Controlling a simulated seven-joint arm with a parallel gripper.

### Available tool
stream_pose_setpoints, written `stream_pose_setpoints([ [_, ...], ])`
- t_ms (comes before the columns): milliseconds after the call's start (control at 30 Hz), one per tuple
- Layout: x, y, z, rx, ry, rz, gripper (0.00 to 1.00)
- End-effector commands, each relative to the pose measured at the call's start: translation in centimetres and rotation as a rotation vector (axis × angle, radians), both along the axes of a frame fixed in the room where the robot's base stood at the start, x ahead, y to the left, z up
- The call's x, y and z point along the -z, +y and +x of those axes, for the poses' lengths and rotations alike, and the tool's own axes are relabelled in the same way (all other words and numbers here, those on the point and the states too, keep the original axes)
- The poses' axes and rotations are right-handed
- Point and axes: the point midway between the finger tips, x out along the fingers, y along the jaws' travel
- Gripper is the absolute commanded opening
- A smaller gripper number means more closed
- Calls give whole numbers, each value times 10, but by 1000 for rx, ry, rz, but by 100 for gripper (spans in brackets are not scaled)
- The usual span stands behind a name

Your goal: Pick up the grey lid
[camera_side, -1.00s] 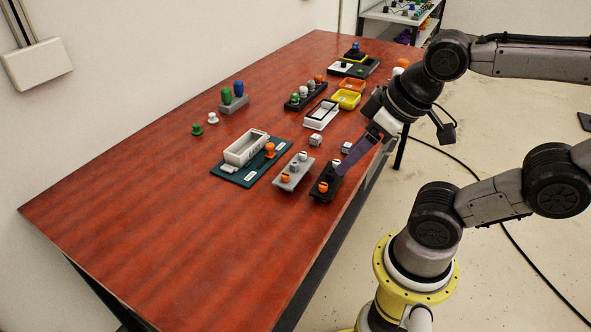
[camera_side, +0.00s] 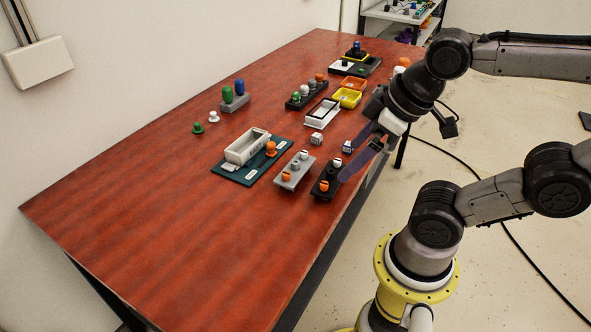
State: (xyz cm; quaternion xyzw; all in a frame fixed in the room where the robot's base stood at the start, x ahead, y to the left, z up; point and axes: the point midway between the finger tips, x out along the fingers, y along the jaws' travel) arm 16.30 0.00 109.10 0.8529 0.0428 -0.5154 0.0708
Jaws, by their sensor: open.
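I cannot tell for certain which piece is the grey lid. A grey plate (camera_side: 291,179) with orange and light knobs on it lies near the front of the table. A black plate (camera_side: 321,191) with similar knobs lies just right of it. My gripper (camera_side: 348,165) is open, its purple fingers spread over the table's right edge, by the black plate and a small grey-white cube (camera_side: 347,147). Nothing shows between the fingers. A second small cube (camera_side: 316,138) lies to the left of the first.
A light grey open box (camera_side: 246,147) stands on a dark teal board (camera_side: 238,178). A grey block (camera_side: 235,104) holds green and blue pegs. Black-and-white frame (camera_side: 321,113), yellow tray (camera_side: 347,98) and orange tray (camera_side: 353,83) sit farther back. The table's near left is bare.

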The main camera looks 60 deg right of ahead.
Motion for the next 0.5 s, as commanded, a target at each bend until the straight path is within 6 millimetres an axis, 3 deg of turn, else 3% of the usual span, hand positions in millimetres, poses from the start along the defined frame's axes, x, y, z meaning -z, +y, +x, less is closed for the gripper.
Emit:
stream_pose_setpoints([
  [267, -33, -3, 28, -520, 16, -277, 100],
  [500, -48, -22, 84, -969, 124, -471, 100],
])
